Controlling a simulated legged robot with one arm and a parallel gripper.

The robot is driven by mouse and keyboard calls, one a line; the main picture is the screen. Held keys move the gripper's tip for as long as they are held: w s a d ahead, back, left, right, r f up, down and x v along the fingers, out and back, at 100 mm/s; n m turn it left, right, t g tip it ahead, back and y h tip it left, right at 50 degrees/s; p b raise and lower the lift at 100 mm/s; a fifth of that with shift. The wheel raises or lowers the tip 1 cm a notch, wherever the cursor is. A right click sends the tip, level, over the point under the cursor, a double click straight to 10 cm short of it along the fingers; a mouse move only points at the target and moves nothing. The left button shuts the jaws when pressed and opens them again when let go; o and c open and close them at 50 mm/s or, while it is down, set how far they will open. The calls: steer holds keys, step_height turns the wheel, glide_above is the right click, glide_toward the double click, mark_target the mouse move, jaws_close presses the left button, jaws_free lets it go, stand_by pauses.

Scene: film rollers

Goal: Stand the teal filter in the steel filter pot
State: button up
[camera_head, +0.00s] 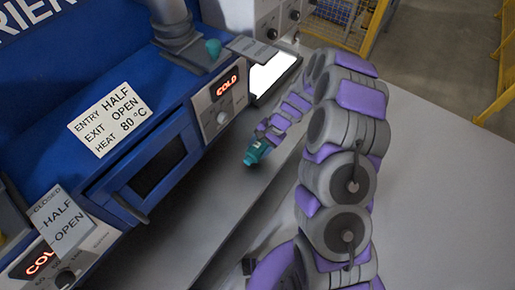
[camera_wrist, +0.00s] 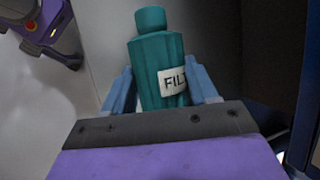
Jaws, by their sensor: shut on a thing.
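The teal filter (camera_head: 256,152) is a small bottle-like cylinder in the head view, held out over the grey ledge in front of the blue machine. In the wrist view the filter (camera_wrist: 160,62) is upright in the picture, with a narrower top and a white label partly hidden by a finger. My gripper (camera_wrist: 161,88) is shut on it, with one blue-grey finger on each side. My gripper also shows in the head view (camera_head: 264,138). I cannot pick out the steel filter pot with certainty in either view.
The blue machine (camera_head: 110,65) stands at left with a dark window, "COLD" displays and a sign. A grey steel pipe (camera_head: 176,27) rises from its top, beside a small teal piece (camera_head: 213,48). The grey ledge (camera_head: 215,200) is bare. Yellow fencing (camera_head: 345,22) stands at the back.

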mark_target(258, 148)
steer(key=shift+w+a+f, duration=0.1)
steer(key=shift+w+f, duration=0.05)
steer(key=shift+w, duration=0.9)
steer(key=shift+f+b, duration=0.5)
steer(key=shift+f, duration=1.15)
steer(key=shift+f, duration=0.15)
steer(key=o, duration=1.2)
